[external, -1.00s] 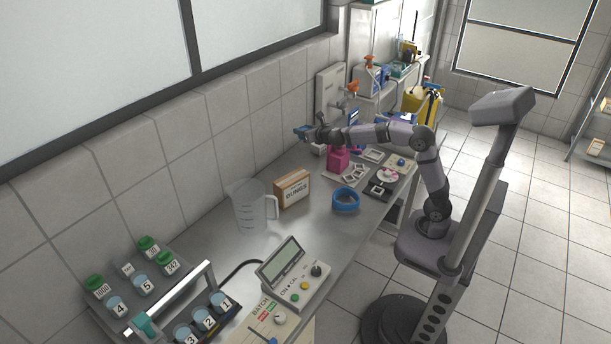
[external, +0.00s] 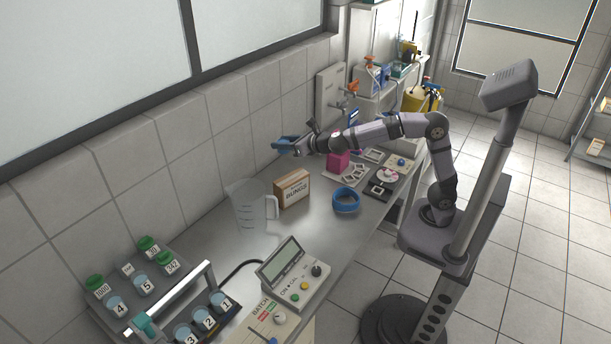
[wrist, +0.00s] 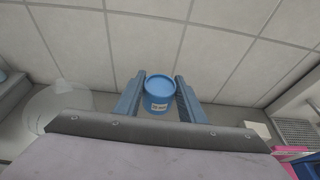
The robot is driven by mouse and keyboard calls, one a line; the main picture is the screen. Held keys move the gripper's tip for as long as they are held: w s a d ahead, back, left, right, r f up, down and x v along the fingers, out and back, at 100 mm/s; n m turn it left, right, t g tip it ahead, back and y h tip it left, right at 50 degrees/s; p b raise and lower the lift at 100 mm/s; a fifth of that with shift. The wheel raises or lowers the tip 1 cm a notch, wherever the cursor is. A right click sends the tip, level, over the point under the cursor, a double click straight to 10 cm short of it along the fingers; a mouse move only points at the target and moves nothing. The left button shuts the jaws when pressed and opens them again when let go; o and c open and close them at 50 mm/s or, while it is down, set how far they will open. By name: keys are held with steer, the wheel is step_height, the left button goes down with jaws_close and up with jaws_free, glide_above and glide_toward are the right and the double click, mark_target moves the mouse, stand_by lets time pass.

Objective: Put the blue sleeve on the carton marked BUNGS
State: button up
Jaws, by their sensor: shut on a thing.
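My gripper (external: 284,146) is held above the bench near the tiled wall, up and behind the carton marked BUNGS (external: 292,189). It is shut on a blue round sleeve with a white label; the wrist view shows the blue sleeve (wrist: 157,92) upright between the two finger pads of my gripper (wrist: 160,78). I cannot tell whether its top is open or closed. The carton is a brown and white box standing upright on the bench, clear of my gripper. It cannot be made out in the wrist view.
A clear jug (external: 248,207) stands just left of the carton. A pink block (external: 338,161) stands behind. A grey meter (external: 293,273) and a rack of labelled jars (external: 190,290) are at the front.

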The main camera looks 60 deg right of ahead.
mark_target(292, 177)
steer(key=shift+s+a+f, duration=0.1)
steer(key=shift+s+a, duration=0.45)
steer(key=shift+s, duration=0.15)
steer(key=shift+m+h, duration=0.5)
steer(key=shift+h, duration=0.1)
steer(key=shift+s+d+f+b, duration=0.15)
steer(key=shift+d+f, duration=0.25)
steer(key=shift+f, duration=1.65)
steer(key=shift+s+d+f+b, duration=0.2)
steer(key=shift+d+f, duration=0.25)
steer(key=shift+f, duration=1.6)
steer(key=shift+s+d+f+b, duration=0.15)
steer(key=shift+d+f, duration=0.25)
steer(key=shift+f, duration=1.65)
steer(key=shift+f, duration=0.15)
steer(key=o, duration=1)
steer(key=shift+r, duration=0.25)
steer(key=b+v, duration=0.1)
steer(key=v, duration=1.1)
